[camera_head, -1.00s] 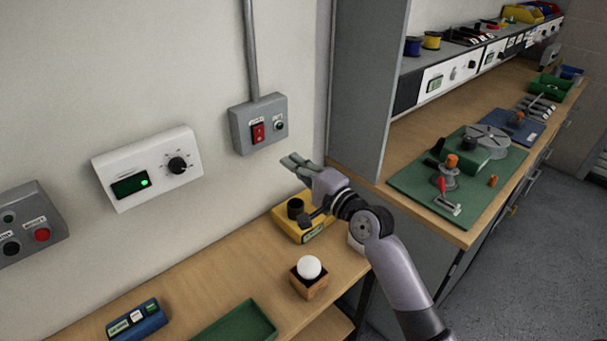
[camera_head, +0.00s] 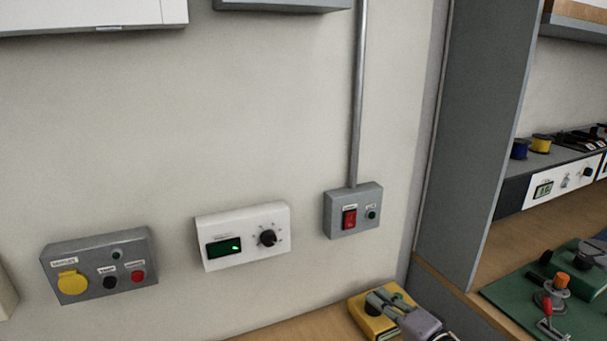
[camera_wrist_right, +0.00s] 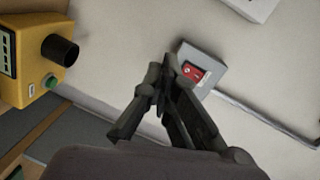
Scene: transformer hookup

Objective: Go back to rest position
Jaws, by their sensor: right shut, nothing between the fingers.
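My right gripper (camera_head: 385,301) shows at the bottom of the head view, in front of the yellow device (camera_head: 368,318) on the wooden bench. It is shut and empty. In the right wrist view the shut fingers (camera_wrist_right: 168,75) point toward the wall, with the grey switch box (camera_wrist_right: 203,58) and its red switch just beyond them. In the head view the switch box (camera_head: 353,211) is up and left of the gripper, clear of it. My left gripper is in neither view.
A white box with a green display (camera_head: 243,236) and a grey box with a yellow socket (camera_head: 100,266) are on the wall. A tall grey panel (camera_head: 480,140) stands at the right, beside a bench with a green board (camera_head: 520,290). The yellow device also shows in the right wrist view (camera_wrist_right: 38,50).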

